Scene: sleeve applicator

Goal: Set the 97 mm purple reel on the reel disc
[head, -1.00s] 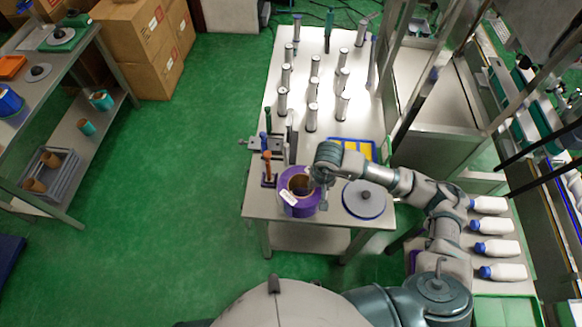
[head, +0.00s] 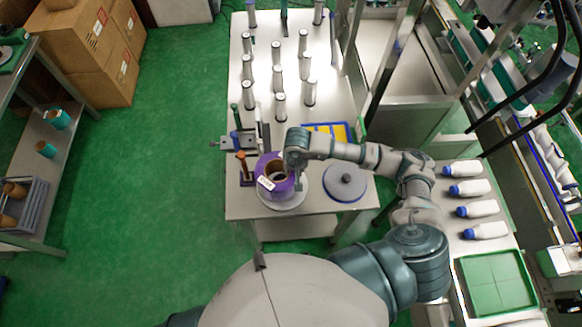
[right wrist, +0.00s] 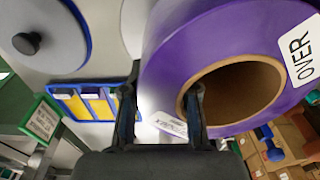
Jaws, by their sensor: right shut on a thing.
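The purple reel (head: 265,168) has a brown cardboard core and a white label; in the head view it is at the near left of the table. It also fills the upper right of the right wrist view (right wrist: 172,60), with a label reading "OVER". My right gripper (head: 293,172) is shut on the reel's wall, one finger (right wrist: 194,112) in the core and the other outside. A pale disc (head: 291,202) shows partly below and right of the reel, which hides the rest. I cannot tell whether they touch. My left gripper is not in view.
A grey disc with a dark knob and blue rim (head: 345,190) lies to the right. A blue tray with yellow inserts (head: 339,129) is behind. An orange-topped post (head: 243,164) stands left of the reel.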

